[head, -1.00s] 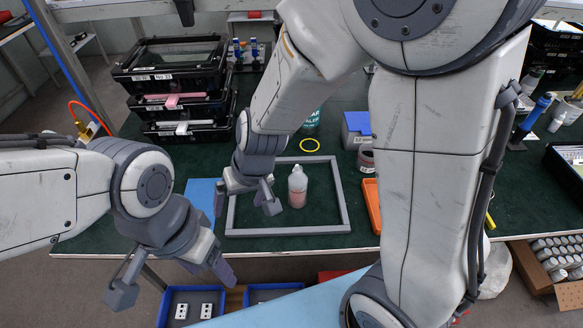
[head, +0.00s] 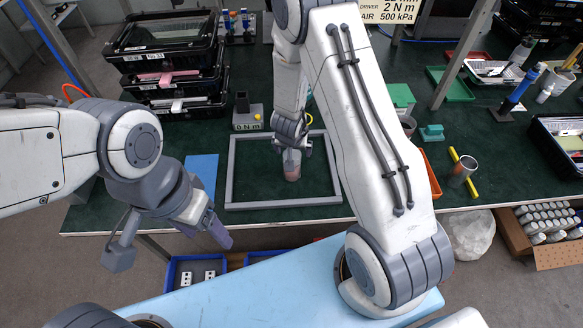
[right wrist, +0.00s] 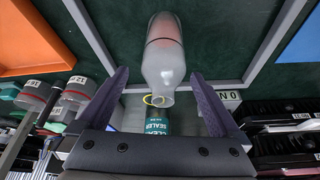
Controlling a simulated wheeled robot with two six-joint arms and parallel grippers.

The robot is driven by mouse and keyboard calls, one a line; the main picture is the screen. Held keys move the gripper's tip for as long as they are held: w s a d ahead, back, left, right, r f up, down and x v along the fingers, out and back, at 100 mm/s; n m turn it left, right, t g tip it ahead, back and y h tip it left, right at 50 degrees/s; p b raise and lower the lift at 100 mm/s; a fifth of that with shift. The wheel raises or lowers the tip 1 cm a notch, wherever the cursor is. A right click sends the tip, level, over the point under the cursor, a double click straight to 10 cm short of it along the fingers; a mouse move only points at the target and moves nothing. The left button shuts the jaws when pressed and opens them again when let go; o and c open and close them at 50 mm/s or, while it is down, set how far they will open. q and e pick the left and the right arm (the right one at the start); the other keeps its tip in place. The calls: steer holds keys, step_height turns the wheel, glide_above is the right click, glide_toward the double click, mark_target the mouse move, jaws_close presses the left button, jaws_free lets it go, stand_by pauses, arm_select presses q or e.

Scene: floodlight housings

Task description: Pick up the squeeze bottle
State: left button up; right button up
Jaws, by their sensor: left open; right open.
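The squeeze bottle (head: 292,173) stands inside the grey rectangular frame (head: 233,176) on the dark green table. It is translucent white with a pinkish lower part. My right gripper (head: 291,150) is at the bottle's top in the head view, which hides the upper part. In the right wrist view, the bottle (right wrist: 163,55) lies in line with the gap between the two open fingers, with its narrow end towards the palm. I see no finger touching it. My left gripper (head: 168,246) is open and empty, in front of the table's front edge.
Stacked black crates (head: 172,63) stand at the back left. A blue sheet (head: 202,172) lies left of the frame. An orange tray (head: 430,172) and a brownish cup (head: 462,170) are to the right.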

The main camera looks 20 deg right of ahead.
steer(key=x, duration=0.4)
steer(key=shift+a+f, duration=0.25)
steer(key=shift+f, duration=0.1)
steer(key=shift+c, duration=0.3)
jaws_close()
